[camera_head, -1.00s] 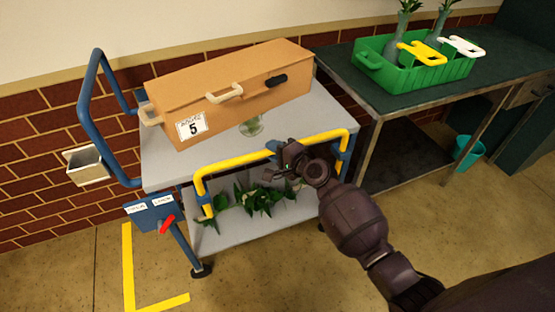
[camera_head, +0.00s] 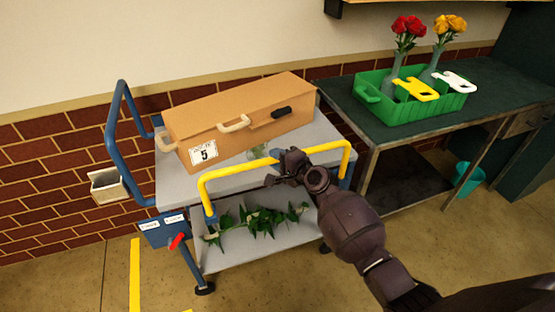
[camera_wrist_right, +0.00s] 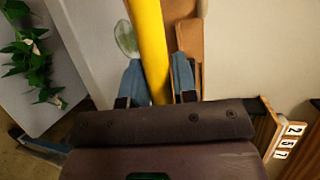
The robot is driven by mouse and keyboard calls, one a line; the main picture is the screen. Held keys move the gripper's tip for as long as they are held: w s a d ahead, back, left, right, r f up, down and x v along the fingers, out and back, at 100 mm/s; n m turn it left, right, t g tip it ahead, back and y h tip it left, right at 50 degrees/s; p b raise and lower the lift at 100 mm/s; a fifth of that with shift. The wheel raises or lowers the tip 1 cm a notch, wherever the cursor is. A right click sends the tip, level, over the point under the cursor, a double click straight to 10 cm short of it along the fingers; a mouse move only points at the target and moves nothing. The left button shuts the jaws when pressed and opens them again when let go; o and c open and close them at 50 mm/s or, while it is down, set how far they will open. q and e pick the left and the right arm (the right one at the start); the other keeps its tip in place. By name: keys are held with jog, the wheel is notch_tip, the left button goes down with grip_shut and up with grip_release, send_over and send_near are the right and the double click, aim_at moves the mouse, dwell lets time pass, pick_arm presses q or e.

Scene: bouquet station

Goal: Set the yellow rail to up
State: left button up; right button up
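The yellow rail (camera_head: 240,166) is a bent bar along the front of a grey cart (camera_head: 225,186). Its ends meet blue posts, and its top bar stands a little above the cart's top shelf. My right gripper (camera_head: 278,158) is at the middle of that top bar. In the right wrist view the yellow rail (camera_wrist_right: 151,40) runs between the two blue fingers of my right gripper (camera_wrist_right: 157,80), which press close on both sides. The contact faces are partly hidden. My left gripper is not in view.
An orange-brown case (camera_head: 240,115) lies on the cart's top shelf. Green leafy stems (camera_head: 255,220) lie on the lower shelf. A red lever (camera_head: 177,241) sits on a blue panel at left. A green crate (camera_head: 400,105) with vases stands on the dark table at right.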

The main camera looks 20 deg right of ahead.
jog(key=o, duration=0.4)
jog(key=shift+r, duration=0.45)
jog(key=shift+f, duration=0.15)
jog(key=p+v, duration=0.1)
jog(key=v, duration=0.9)
jog(key=shift+s+d, duration=0.25)
jog(key=shift+s, duration=0.1)
